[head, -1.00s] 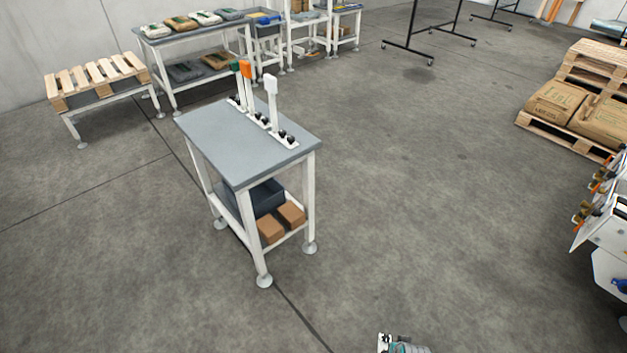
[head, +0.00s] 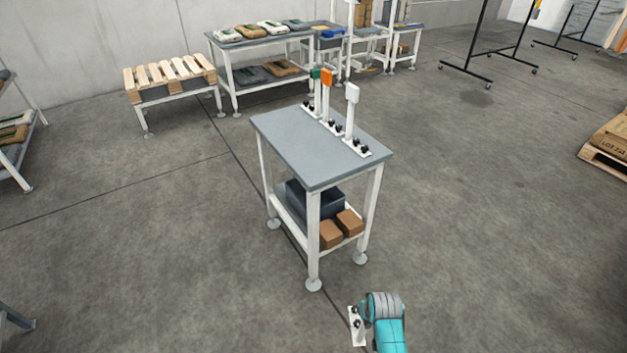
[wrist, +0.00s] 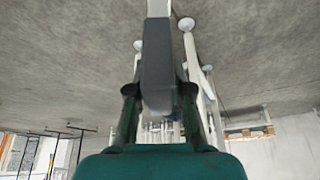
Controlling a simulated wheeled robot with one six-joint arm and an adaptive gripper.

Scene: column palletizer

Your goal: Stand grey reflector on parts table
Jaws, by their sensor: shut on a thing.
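The parts table (head: 305,150) stands in the middle of the head view, with a grey top and white legs. Green (head: 316,75), orange (head: 327,78) and white (head: 351,93) reflectors stand upright in a row along its right far edge, on white plates with black knobs. In the wrist view my gripper (wrist: 158,92) is shut on the grey reflector (wrist: 157,65), a dark grey block on a white stem. Its white foot plate with black knobs (head: 356,327) shows at the bottom of the head view, beside my arm, in front of the table. My fingertips are hidden in the head view.
The near left part of the tabletop is bare. A dark bin (head: 314,197) and brown boxes (head: 349,222) lie on the lower shelf. A pallet stand (head: 170,82) and a bench with sacks (head: 262,45) stand behind. Floor around the table is clear.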

